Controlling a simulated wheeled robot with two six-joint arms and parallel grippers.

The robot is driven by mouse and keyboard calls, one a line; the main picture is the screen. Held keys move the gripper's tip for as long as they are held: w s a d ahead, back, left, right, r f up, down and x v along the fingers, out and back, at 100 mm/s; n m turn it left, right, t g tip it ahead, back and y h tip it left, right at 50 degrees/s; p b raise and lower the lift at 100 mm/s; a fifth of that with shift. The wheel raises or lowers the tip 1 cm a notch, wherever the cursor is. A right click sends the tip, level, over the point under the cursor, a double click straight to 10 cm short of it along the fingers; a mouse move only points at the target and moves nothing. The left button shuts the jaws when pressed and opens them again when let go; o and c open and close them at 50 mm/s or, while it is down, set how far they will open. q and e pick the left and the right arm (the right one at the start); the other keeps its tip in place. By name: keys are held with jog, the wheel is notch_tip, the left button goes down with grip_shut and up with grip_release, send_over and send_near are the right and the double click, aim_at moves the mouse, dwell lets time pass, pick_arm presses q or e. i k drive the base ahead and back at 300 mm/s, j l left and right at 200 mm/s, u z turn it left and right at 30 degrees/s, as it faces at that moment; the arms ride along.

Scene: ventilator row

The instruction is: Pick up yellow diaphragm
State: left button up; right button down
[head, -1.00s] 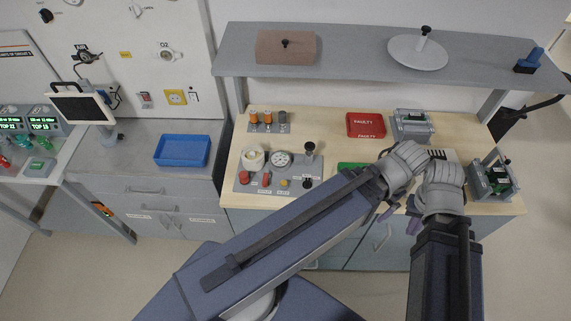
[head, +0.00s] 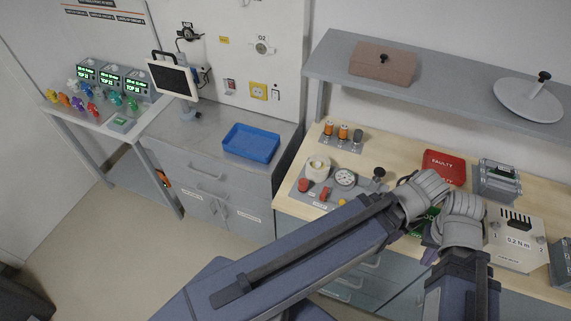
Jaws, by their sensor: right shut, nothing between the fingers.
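A small yellow piece (head: 343,202) lies at the front of the grey mat on the wooden bench; it may be the yellow diaphragm, but it is too small to tell. Another yellow piece (head: 64,99) stands among coloured pieces on the white table at far left. My right gripper (head: 430,256) shows only as a small purple part beside my right forearm, low at the bench's front edge; it is shut and empty. My left gripper is hidden behind my left arm and wrist.
A blue tray (head: 250,143) sits on the grey cabinet, beside a monitor (head: 173,80). A red FAULTY tray (head: 444,167) and a grey device (head: 497,180) stand behind my wrists. A shelf (head: 440,88) overhangs the bench.

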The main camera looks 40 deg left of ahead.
aim_at(315, 165)
jog(key=u, duration=1.15)
